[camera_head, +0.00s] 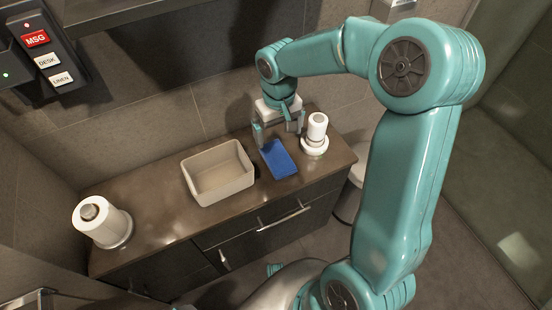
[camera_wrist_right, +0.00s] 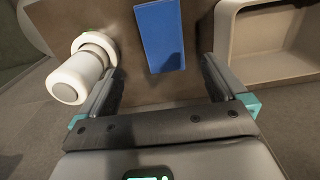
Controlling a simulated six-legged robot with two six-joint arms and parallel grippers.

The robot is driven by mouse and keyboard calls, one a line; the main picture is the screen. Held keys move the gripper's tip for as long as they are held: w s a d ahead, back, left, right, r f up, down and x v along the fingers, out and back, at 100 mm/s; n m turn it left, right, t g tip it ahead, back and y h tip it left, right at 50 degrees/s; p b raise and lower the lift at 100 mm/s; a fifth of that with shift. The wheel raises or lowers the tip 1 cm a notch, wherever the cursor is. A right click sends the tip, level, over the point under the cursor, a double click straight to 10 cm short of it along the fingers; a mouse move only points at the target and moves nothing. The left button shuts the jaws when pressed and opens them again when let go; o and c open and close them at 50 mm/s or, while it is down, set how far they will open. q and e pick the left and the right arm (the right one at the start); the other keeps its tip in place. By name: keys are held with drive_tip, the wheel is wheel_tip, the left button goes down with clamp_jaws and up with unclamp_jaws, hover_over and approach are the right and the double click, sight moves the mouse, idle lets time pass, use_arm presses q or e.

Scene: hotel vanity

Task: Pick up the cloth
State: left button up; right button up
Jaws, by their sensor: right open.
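My right gripper (camera_head: 278,128) is open and empty, above the counter just behind the cloth. Its fingers also show in the right wrist view (camera_wrist_right: 160,85). My left gripper is not in view.
A beige open bin (camera_head: 219,184) stands close left of the cloth. Another white roll (camera_head: 101,221) is at the counter's left end. A wall panel with labelled buttons (camera_head: 40,52) is upper left.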

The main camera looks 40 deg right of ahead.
sight(278, 156)
wheel_tip(278, 156, down, 4)
drive_tip(key=shift+r, duration=0.15)
drive_tip(key=f+b, duration=0.1)
drive_tip(key=f, duration=0.1)
drive_tip(key=f+b, duration=0.1)
drive_tip(key=f, duration=0.2)
drive_tip(key=shift+s+a+f, duration=0.1)
drive_tip(key=shift+s+a, duration=0.05)
drive_tip(key=shift+a, duration=0.05)
drive_tip(key=c, duration=1.1)
